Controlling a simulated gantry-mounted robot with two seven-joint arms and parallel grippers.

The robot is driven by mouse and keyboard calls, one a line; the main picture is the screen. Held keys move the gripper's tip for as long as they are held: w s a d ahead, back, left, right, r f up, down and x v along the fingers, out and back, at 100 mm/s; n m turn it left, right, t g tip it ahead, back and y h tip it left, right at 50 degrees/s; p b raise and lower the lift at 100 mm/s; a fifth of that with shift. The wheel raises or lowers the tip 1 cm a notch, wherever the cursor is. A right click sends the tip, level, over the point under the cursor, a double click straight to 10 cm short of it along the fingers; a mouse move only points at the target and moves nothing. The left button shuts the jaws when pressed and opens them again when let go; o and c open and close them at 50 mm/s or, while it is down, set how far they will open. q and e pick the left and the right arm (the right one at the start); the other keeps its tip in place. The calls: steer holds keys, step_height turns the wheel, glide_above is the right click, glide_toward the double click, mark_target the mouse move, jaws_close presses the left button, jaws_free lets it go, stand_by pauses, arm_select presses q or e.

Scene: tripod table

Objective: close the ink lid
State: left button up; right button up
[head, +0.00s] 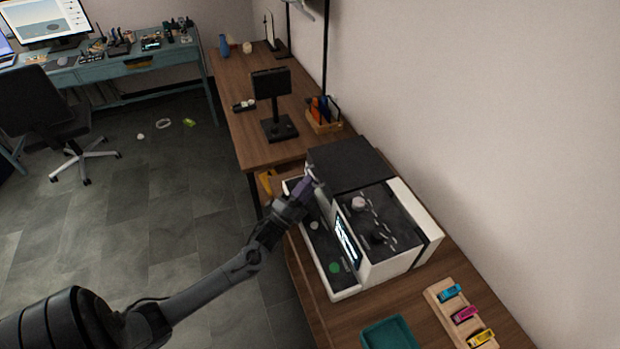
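A white and black printer (400,252) stands on the wooden table at centre right. Its top has a pale round knob (358,203) and small white marks. A dark panel or box (347,166) is at its far end; I cannot tell for sure whether this is the ink lid. My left gripper (309,186) is at the printer's far left corner, beside the dark panel. A small purplish part shows at its fingertips. Whether the fingers are open, or touch the printer, is too small to tell. My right gripper is not in view.
A wooden rack (437,300) with cyan, magenta and yellow cartridges lies near right. A teal tray (389,335) is at the near edge. A black display stand (273,104) and a wooden organizer (323,121) stand beyond the printer. The wall borders the right; open floor lies left.

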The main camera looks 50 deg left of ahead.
arm_select(q)
steer(key=v, duration=0.9)
steer(key=shift+s+a+r, duration=0.15)
steer(key=shift+a+r, duration=0.05)
steer(key=shift+a, duration=0.15)
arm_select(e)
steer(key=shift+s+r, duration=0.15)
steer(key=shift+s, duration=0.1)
